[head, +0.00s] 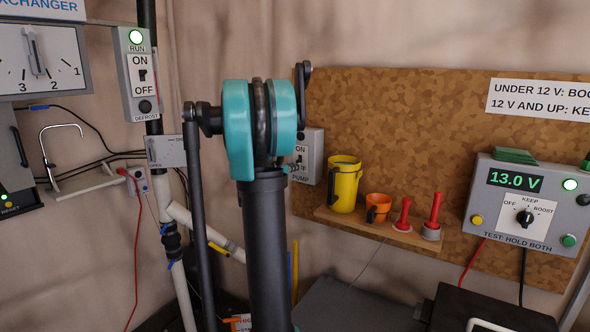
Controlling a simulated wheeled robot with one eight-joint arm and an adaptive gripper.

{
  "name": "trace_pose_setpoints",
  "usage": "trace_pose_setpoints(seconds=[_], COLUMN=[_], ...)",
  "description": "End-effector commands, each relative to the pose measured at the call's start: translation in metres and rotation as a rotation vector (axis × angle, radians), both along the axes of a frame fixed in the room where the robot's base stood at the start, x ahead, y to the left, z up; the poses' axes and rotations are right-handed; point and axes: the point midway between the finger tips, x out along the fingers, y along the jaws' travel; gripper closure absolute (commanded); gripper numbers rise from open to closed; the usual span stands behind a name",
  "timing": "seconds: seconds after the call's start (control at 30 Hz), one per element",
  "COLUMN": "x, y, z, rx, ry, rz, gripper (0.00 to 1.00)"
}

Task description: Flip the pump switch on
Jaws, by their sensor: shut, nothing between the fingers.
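The pump switch box (312,158) is a grey panel at the left end of the cork board, marked ON and PUMP. Its left part is hidden behind my teal and black arm. The toggle is small and partly covered, so I cannot tell its position. My gripper (293,168) is mostly hidden behind my arm. Only a small part of it shows, at the left edge of the pump box beside the toggle. It is shut and holds nothing. I cannot tell whether it touches the toggle.
A shelf (378,228) below the pump box holds a yellow jug (344,185), an orange cup (378,207) and two red-handled tools. A meter box (520,205) reading 13.0 V is at right. A defrost switch box (139,75) and pipes are at left.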

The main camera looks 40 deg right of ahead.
Motion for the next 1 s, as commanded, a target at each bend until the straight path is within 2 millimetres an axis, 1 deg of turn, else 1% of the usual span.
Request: trace_pose_setpoints(seconds=[0.53, 0.83, 1.0], x=[-0.002, -0.002, -0.002], y=[0.003, 0.004, 0.004], z=[0.023, 0.022, 0.027], rx=[0.386, 0.389, 0.388], ry=[0.16, 0.162, 0.161], rz=[-0.002, -0.001, -0.001], gripper=[1.0, 1.0, 1.0])
